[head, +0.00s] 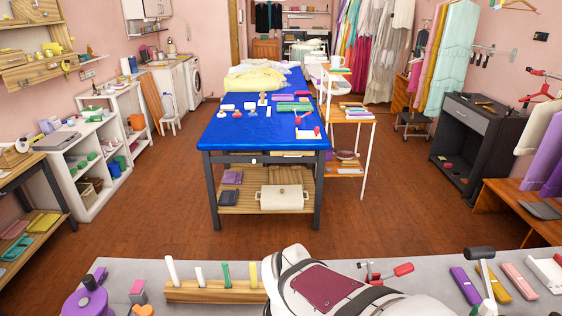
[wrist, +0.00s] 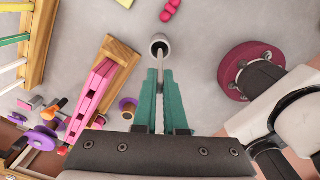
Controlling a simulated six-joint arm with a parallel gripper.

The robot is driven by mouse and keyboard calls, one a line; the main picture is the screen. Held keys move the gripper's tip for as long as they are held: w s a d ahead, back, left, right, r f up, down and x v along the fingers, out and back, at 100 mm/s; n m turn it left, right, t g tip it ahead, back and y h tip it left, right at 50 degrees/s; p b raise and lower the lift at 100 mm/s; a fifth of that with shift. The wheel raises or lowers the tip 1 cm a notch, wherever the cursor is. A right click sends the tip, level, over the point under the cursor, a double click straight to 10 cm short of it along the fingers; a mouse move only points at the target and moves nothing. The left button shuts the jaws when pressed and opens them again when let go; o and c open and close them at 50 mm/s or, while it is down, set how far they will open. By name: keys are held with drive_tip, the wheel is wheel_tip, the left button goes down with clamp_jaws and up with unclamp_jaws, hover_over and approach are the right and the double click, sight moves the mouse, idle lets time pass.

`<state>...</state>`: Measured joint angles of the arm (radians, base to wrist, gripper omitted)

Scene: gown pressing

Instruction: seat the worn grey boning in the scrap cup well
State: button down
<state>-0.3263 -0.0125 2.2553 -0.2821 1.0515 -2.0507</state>
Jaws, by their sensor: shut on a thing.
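The scrap cup (wrist: 160,42) is a small pale grey cylinder with a dark round well, at the top middle of the wrist view. My gripper (wrist: 160,73) has teal fingers shut on the thin worn grey boning (wrist: 160,60). The boning points up the picture from between the fingers, and its far end meets the cup's mouth. I cannot tell how deep the end sits in the well. The gripper is apart from the cup, just below it in the picture. The head view does not show the gripper, boning or cup clearly.
A wooden rack (head: 212,291) with white, green and yellow strips stands on the grey worktop. A pink piece (wrist: 96,88) on a wooden block is left of the fingers. Purple spools (wrist: 40,138) are at lower left, magenta beads (wrist: 170,9) beyond the cup.

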drive_tip(key=shift+f, duration=0.1)
idle(0.5)
drive_tip(key=shift+f, duration=1.45)
drive_tip(key=shift+f, duration=1.55)
drive_tip(key=shift+f, duration=1)
drive_tip(key=c, duration=0.9)
unclamp_jaws()
